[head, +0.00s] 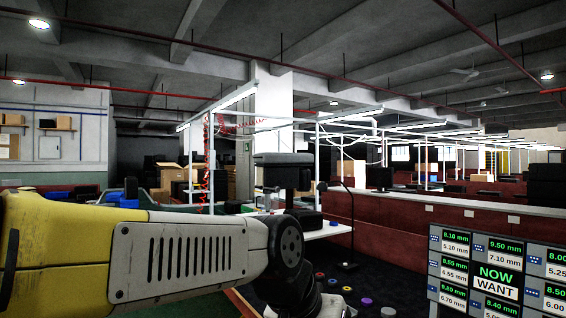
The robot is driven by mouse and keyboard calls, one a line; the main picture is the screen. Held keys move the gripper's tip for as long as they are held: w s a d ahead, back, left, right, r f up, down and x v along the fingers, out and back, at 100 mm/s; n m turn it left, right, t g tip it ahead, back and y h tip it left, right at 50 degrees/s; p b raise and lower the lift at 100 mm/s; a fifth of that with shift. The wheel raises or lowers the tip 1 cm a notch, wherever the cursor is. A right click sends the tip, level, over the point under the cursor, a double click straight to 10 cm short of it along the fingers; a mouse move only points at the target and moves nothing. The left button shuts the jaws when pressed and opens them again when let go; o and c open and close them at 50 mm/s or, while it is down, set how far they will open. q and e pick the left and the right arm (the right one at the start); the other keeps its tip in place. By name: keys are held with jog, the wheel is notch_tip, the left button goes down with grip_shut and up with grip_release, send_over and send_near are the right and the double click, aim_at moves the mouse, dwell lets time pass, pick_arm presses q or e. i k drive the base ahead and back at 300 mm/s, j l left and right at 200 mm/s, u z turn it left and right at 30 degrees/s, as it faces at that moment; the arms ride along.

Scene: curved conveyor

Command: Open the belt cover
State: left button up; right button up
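I cannot make out a belt cover or a conveyor belt in the head view. A large yellow and grey arm-like machine body (180,255) with a vented side panel fills the lower left and hides what is behind it. Its dark rounded joint is near the picture's centre. I cannot tell whether it is mine. Neither of my grippers shows in this view.
Several coloured round pieces (342,289) lie on a dark surface at the lower middle. A display board (495,275) stands at the lower right. A long dark red partition (440,222) runs across the right. Cardboard boxes (172,176) are farther back.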

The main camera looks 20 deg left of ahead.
aim_at(261, 157)
jog(key=j, duration=0.65)
jog(key=k+j, duration=0.1)
jog(key=j, duration=1.05)
jog(key=j+u, duration=0.1)
jog(key=j, duration=0.45)
jog(key=i+j+u, duration=0.1)
jog(key=j, duration=0.9)
jog(key=i+j+u, duration=0.1)
jog(key=j, duration=0.4)
jog(key=i+j, duration=0.1)
jog(key=j, duration=0.4)
jog(key=i+j+u, duration=0.15)
jog(key=j, duration=0.35)
jog(key=i+j+u, duration=0.3)
jog(key=i+j, duration=1)
jog(key=i, duration=0.15)
jog(key=i+l+u, duration=0.1)
jog(key=i+l, duration=0.3)
jog(key=i, duration=0.25)
jog(key=i+l+u, duration=0.15)
jog(key=i+l, duration=0.35)
jog(key=i, duration=0.1)
